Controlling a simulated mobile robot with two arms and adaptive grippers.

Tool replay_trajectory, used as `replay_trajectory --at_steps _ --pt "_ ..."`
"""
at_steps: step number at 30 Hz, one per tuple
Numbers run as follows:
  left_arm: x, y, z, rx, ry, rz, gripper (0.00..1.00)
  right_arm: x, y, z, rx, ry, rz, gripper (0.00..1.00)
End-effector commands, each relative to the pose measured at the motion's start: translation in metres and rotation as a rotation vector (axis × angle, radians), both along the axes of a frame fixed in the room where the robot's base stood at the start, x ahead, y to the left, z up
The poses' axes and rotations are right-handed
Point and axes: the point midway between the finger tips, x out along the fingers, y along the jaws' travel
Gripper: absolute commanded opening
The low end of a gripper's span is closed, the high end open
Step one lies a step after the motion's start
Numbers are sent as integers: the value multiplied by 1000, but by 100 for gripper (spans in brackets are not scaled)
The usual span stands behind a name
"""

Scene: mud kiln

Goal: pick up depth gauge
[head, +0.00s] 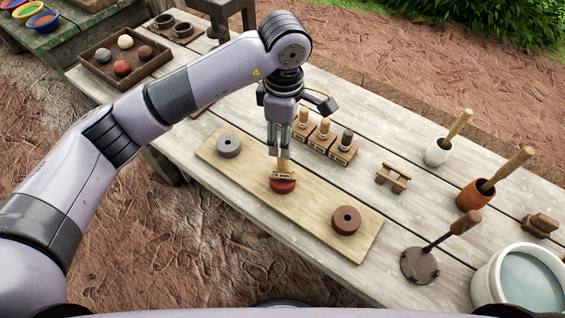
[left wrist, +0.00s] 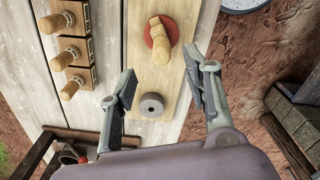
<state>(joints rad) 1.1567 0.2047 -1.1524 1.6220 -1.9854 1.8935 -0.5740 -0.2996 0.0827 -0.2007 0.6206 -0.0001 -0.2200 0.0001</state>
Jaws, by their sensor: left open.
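What looks like the depth gauge (head: 283,167) is a small wooden tool with an upright stem and a crossbar. It stands on a red clay disc (head: 283,186) in the middle of the pale board. In the left wrist view the gauge (left wrist: 158,35) shows as a rounded wooden handle over the red disc (left wrist: 168,45). My left gripper (head: 279,145) is open and points down just above and around the top of the gauge. In the left wrist view its two fingers (left wrist: 168,75) are spread apart with nothing held. My right gripper is not in view.
The pale board (head: 315,218) also bears a grey ring (head: 228,146) and a brown ring (head: 346,220). Pots with pestles (head: 475,194), a stamp tool (head: 420,265) and a water basin (head: 527,283) stand at right.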

Motion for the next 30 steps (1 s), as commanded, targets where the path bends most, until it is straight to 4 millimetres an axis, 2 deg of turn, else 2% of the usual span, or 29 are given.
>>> replay_trajectory --at_steps 4,10,13,17,21,30 --pt "0 0 -24 -1 3 2 45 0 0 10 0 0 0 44" --pt "0 0 -39 -2 1 1 45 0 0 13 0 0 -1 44" --pt "-1 1 -46 -1 4 2 45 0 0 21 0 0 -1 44" --pt "-3 3 -64 0 6 2 45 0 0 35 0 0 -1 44" --pt "-2 2 -84 -2 4 2 45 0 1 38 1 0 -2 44" --pt "-1 2 -90 -2 1 1 45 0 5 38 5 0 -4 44"
